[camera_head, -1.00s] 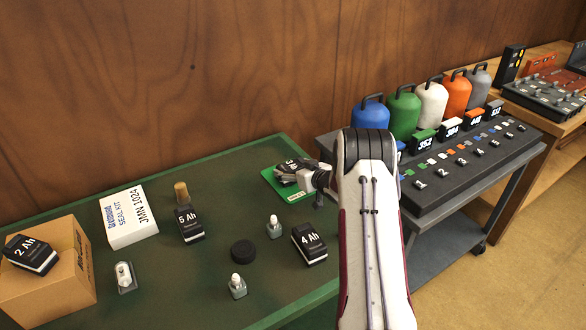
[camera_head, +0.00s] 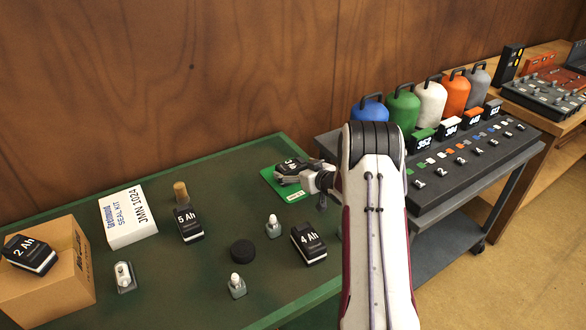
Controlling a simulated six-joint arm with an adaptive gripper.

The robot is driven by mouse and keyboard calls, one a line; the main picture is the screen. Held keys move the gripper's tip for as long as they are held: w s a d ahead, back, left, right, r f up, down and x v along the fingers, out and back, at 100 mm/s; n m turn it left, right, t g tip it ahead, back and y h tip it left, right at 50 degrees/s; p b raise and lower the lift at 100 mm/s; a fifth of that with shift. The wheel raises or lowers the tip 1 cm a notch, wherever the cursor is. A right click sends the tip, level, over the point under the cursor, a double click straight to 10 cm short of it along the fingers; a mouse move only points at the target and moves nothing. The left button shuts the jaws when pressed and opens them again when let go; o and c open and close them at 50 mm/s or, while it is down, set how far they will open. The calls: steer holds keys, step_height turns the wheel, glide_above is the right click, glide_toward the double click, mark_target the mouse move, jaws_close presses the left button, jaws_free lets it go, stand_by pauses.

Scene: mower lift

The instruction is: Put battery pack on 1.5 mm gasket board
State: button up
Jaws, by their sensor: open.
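A dark battery pack (camera_head: 288,168) with a white marking lies on the green gasket board (camera_head: 270,177) at the back right of the green table. The marking on this pack and the board's small label are too small to read surely. My gripper (camera_head: 307,177) is open at the right end of the pack, low over the board; whether its fingers touch the pack I cannot tell. Other packs stand apart: 5 Ah (camera_head: 187,222) and 4 Ah (camera_head: 308,242) on the table, and 2 Ah (camera_head: 30,253) on a cardboard box (camera_head: 75,275).
A white seal kit box (camera_head: 128,218), a wooden-topped brush or stopper (camera_head: 181,191), a black puck (camera_head: 243,251) and small bottles (camera_head: 273,226) stand on the table. A grey cart (camera_head: 465,165) with coloured canisters (camera_head: 403,108) is at right. The table's middle back is clear.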

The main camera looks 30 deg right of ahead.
steer(key=shift+v, duration=2.55)
steer(key=shift+r, duration=0.1)
steer(key=shift+w+a+r, duration=0.1)
steer(key=shift+a+r, duration=0.05)
steer(key=shift+r, duration=0.3)
steer(key=s+a+r+g+h, duration=0.1)
steer(key=s+a+r, duration=0.3)
steer(key=r, duration=0.3)
steer(key=s+a+r+m+g+h, duration=0.1)
steer(key=s+a+r, duration=0.25)
steer(key=r, duration=0.35)
steer(key=s+a+r+g+h, duration=0.1)
steer(key=s+a+r+g, duration=0.2)
steer(key=r, duration=0.4)
steer(key=s+a+g+y, duration=0.1)
steer(key=s+a, duration=0.6)
steer(key=s, duration=0.4)
steer(key=s+a+g+y, duration=0.1)
steer(key=s+a, duration=0.6)
steer(key=s, duration=0.4)
steer(key=s+a+n+g+y, duration=0.1)
steer(key=s+a, duration=0.6)
steer(key=s, duration=0.4)
steer(key=shift+r, duration=0.4)
